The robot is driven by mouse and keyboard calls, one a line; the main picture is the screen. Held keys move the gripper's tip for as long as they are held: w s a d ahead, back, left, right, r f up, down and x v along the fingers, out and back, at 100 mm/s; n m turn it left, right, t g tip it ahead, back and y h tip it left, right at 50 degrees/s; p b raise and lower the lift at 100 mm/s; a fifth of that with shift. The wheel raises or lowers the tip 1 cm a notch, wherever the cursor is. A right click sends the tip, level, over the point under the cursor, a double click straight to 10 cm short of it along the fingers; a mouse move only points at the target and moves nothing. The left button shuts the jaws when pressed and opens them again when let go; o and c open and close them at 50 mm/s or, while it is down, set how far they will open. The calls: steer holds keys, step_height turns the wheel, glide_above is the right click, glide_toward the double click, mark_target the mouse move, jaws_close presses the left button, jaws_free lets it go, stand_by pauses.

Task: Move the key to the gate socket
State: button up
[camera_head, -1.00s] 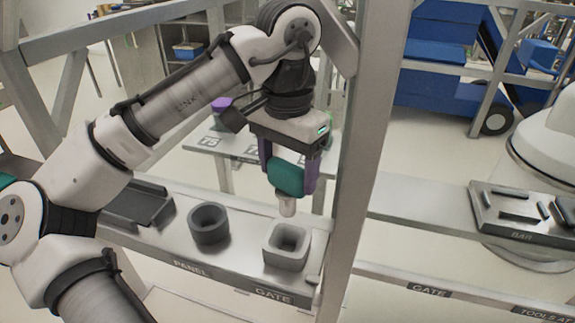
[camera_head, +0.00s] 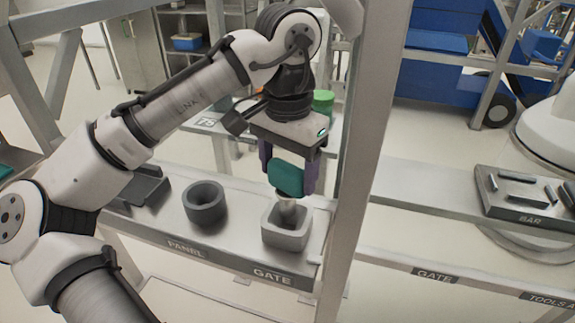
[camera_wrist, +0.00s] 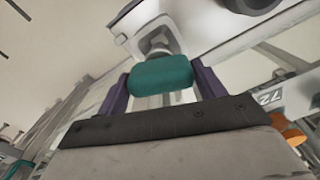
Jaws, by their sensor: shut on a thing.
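The key has a teal handle (camera_head: 286,177) and a pale metal shaft (camera_head: 287,212). My gripper (camera_head: 287,188) is shut on the teal handle, with a purple finger on each side. The key hangs upright, and the lower end of its shaft is inside or just over the opening of the square grey gate socket (camera_head: 287,237), above the GATE label. The socket wall hides the shaft's tip. In the wrist view the teal handle (camera_wrist: 161,75) sits between the purple fingers, with the light socket (camera_wrist: 150,28) beyond it.
A round dark grey socket (camera_head: 205,203) stands left of the gate socket, above the PANEL label. A dark tray (camera_head: 140,187) lies farther left. A metal post (camera_head: 358,190) rises close to the right of my gripper. A BAR tray (camera_head: 527,199) is at far right.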

mark_target(288, 190)
steer(key=shift+f+b, duration=0.75)
steer(key=shift+f, duration=1.65)
stand_by(1.3)
steer(key=o, duration=1.6)
steer(key=shift+o, duration=0.2)
step_height(288, 190, up, 9)
steer(key=p, duration=1)
steer(key=shift+r+p, duration=0.1)
steer(key=shift+p, duration=0.2)
